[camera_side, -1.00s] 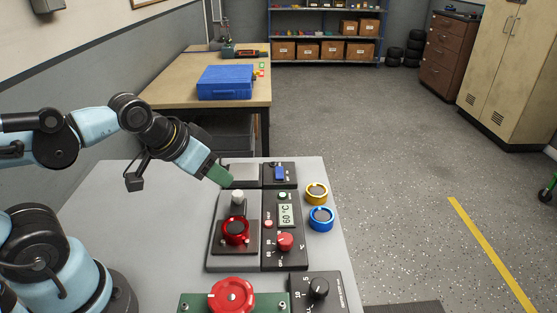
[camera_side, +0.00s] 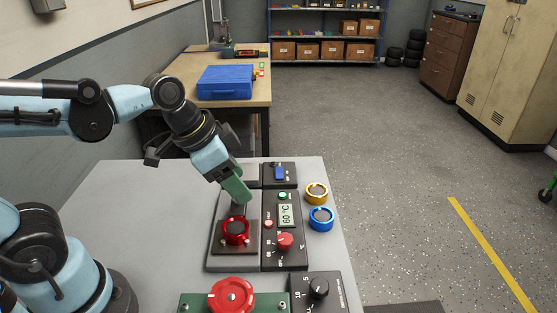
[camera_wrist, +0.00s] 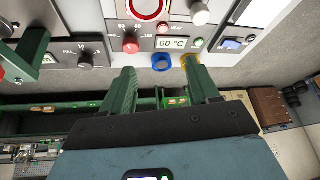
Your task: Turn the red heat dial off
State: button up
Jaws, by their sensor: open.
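The red heat dial (camera_side: 285,241) sits low on a dark control panel (camera_side: 297,260), below a display reading 60 °C (camera_side: 286,215). In the wrist view the red dial (camera_wrist: 130,45) is at upper left, beside the display (camera_wrist: 172,43). My gripper (camera_side: 240,192) has green fingers and hangs above the left panel, up and left of the dial and apart from it. In the wrist view my gripper (camera_wrist: 165,85) is open, with nothing between its fingers. The side view hides the finger gap.
A red ring (camera_side: 236,231) sits on the left panel. A red handwheel (camera_side: 232,296) and a black knob (camera_side: 319,288) are at the front. The grey table's left part is clear.

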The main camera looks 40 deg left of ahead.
aim_at(284, 238)
jog(key=shift+w+d+f+m+g+h, duration=0.3)
jog(key=shift+w+d+f+m, duration=0.4)
jog(key=shift+d+f, duration=0.9)
jog(key=shift+w+d+f+m+g+h, duration=0.15)
jog(key=shift+w+d+f+m+g, duration=0.5)
jog(key=shift+f, duration=1.4)
jog(key=shift+w+d+f+m+t+h, duration=0.1)
jog(key=shift+w+d+f+m+h, duration=0.25)
jog(key=shift+d+f+m, duration=0.95)
jog(key=shift+w+d+f+n, duration=0.1)
jog(key=shift+d+f+n, duration=0.25)
jog(key=shift+f+n, duration=0.15)
jog(key=shift+c, duration=0.2)
jog(key=c, duration=1)
